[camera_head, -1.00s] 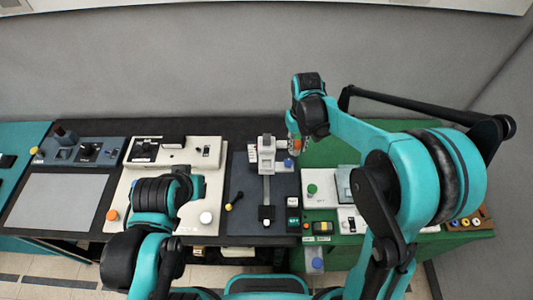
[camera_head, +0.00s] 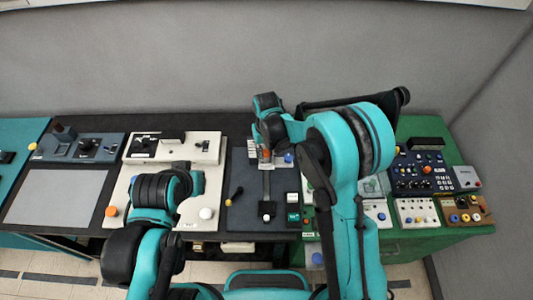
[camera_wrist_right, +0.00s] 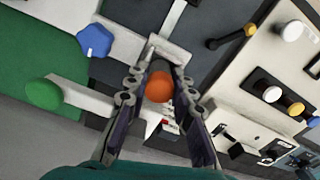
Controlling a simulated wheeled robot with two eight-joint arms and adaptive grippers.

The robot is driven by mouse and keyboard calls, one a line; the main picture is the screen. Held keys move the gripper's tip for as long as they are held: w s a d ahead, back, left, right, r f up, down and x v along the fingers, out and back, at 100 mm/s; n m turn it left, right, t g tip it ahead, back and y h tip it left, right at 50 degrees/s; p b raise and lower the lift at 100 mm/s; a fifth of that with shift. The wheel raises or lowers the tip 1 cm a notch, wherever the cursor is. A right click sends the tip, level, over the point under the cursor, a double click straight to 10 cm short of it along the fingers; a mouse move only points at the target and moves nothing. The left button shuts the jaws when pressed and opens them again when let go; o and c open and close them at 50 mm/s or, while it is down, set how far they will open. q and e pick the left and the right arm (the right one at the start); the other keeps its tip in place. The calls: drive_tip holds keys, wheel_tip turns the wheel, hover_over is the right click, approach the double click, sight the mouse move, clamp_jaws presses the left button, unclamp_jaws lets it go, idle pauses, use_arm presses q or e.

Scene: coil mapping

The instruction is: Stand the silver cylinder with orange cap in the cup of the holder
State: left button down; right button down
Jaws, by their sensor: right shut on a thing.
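The silver cylinder's orange cap (camera_wrist_right: 159,88) is between the fingers of my right gripper (camera_wrist_right: 158,92), which is shut on it. The silver body is hidden below the cap in the right wrist view. In the head view my right gripper (camera_head: 265,160) is over the pale holder (camera_head: 252,149) on the dark panel. Part of the white holder (camera_wrist_right: 168,48) shows just beyond the fingers in the right wrist view. Its cup is hidden, so I cannot tell whether the cylinder is inside it. My left arm is low at the left; its fingers are not visible.
A blue knob (camera_head: 289,158) is right of the holder, and a grey slider track (camera_head: 266,188) runs in front of it. A black lever with a yellow tip (camera_head: 234,196) is to the left. A green panel with several instrument boxes (camera_head: 424,172) is at the right.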

drive_tip(key=shift+s, duration=0.1)
drive_tip(key=shift+f, duration=0.1)
drive_tip(key=c, duration=1.3)
unclamp_jaws()
